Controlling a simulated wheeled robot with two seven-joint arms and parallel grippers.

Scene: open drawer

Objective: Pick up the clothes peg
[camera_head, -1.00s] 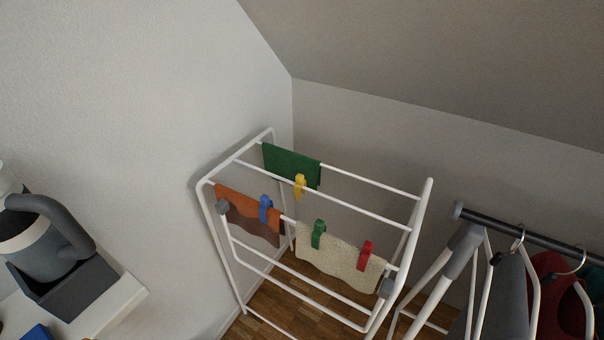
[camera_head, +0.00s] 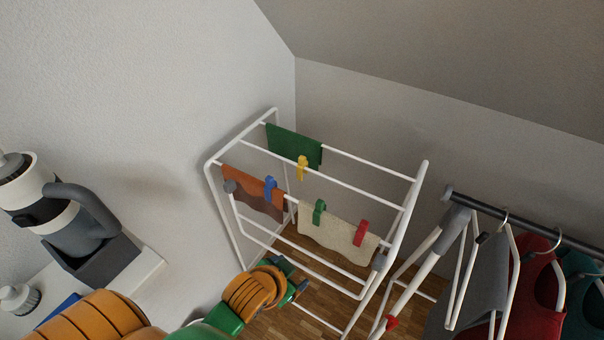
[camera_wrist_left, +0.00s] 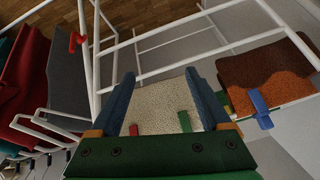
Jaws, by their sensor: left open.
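My left gripper (camera_head: 292,274) is open and empty, in front of the rack's lower left. In the wrist view the beige cloth shows between its fingers. My right gripper is out of view.
The drying rack's bars (camera_head: 368,184) stand close beyond my left gripper. A garment rail (camera_head: 530,228) with hangers and clothes stands right. A white shelf (camera_head: 148,268) with a grey appliance (camera_head: 75,225) is at left. A sloped ceiling and walls close off the back.

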